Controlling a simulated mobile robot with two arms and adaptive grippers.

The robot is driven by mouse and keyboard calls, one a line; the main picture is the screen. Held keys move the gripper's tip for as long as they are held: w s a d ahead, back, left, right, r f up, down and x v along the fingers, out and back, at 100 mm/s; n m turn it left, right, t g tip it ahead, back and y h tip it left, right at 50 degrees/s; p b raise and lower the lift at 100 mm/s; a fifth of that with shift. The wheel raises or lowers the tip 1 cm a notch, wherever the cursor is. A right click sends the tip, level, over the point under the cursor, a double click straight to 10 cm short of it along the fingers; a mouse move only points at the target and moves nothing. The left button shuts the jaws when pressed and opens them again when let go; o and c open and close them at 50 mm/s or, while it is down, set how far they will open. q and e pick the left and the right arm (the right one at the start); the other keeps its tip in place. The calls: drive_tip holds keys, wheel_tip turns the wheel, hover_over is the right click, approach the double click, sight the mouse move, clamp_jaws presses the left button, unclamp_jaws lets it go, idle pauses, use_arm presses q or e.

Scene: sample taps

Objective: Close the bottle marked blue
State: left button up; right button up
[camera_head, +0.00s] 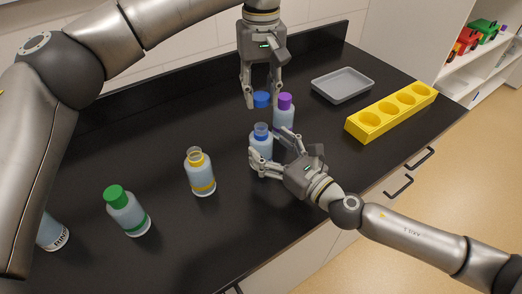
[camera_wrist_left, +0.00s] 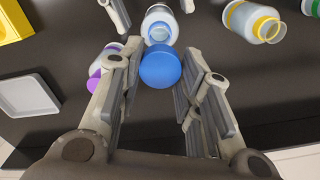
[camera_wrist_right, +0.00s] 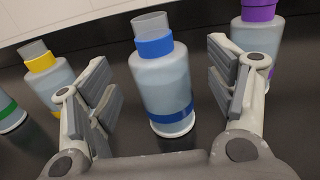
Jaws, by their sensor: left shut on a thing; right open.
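The blue-marked bottle (camera_head: 261,149) stands upright and uncapped on the black counter, with a blue collar at its clear neck. It also shows in the right wrist view (camera_wrist_right: 163,85), with a blue band low on its body. My left gripper (camera_head: 262,101) is shut on the blue cap (camera_head: 262,99), held above the bottle and slightly beyond it. The cap fills the middle of the left wrist view (camera_wrist_left: 160,67), apart from the bottle neck. My right gripper (camera_head: 266,149) is open, its fingers on either side of the bottle, with gaps visible in the right wrist view.
A purple-capped bottle (camera_head: 284,112) stands close behind the blue one. An open yellow-marked bottle (camera_head: 201,175), a green-capped bottle (camera_head: 128,212) and a rinse bottle (camera_head: 52,233) stand to the left. A grey tray (camera_head: 343,84) and yellow rack (camera_head: 359,128) lie to the right.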

sight(261, 125)
drive_tip(key=shift+x, duration=1.75)
drive_tip(key=shift+c, duration=0.2)
drive_tip(key=c, duration=1.5)
use_arm(q)
drive_tip(key=shift+f, duration=2.45)
drive_tip(key=shift+f, duration=0.9)
drive_tip(key=shift+f, duration=0.6)
